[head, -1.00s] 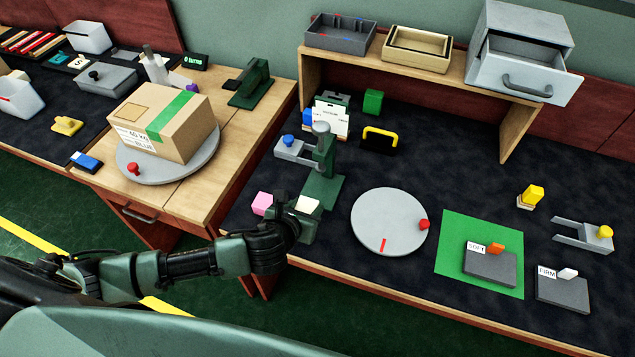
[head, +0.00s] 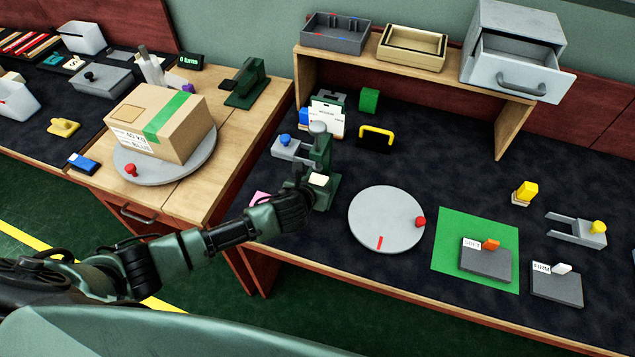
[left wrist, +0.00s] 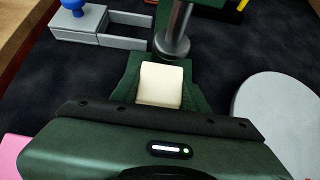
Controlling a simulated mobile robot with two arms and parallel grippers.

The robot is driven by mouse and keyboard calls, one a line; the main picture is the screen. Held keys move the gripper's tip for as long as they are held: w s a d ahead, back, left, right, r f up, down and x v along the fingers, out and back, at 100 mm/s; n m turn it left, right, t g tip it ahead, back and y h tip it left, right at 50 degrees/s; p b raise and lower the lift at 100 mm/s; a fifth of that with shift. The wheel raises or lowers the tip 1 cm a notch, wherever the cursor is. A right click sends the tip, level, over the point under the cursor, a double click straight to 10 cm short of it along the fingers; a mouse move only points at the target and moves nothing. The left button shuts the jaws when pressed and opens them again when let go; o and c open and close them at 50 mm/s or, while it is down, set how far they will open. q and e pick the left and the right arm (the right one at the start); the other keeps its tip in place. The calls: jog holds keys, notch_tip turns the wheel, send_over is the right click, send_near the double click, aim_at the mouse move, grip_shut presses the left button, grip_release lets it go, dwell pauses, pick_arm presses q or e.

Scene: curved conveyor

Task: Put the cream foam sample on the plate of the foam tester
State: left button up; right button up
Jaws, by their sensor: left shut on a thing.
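The cream foam sample (head: 319,180) shows just beyond my left gripper (head: 308,190). In the left wrist view the cream block (left wrist: 161,84) sticks out ahead of the gripper body, whose fingers are hidden; the gripper is shut on it. The foam tester (head: 322,155) is a dark green stand with a round grey top. In the left wrist view its grey press foot (left wrist: 172,45) is just past the block, and its green base (left wrist: 202,98) lies beneath and around the block. I cannot tell whether the block touches the plate. My right gripper is not in view.
A pink block (head: 259,198) lies by my left forearm. A grey clamp with a blue knob (head: 286,140) stands left of the tester. A grey turntable disc (head: 386,232) is to its right. Grey blocks labelled SOFT (head: 486,265) and FIRM (head: 556,290) lie farther right.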

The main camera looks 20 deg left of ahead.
pick_arm(q)
jog(key=shift+f, duration=0.1)
jog(key=o, duration=1.4)
jog(key=shift+o, duration=0.2)
jog(key=shift+r, duration=0.2)
jog(key=v, duration=1.2)
jog(key=shift+p, duration=0.3)
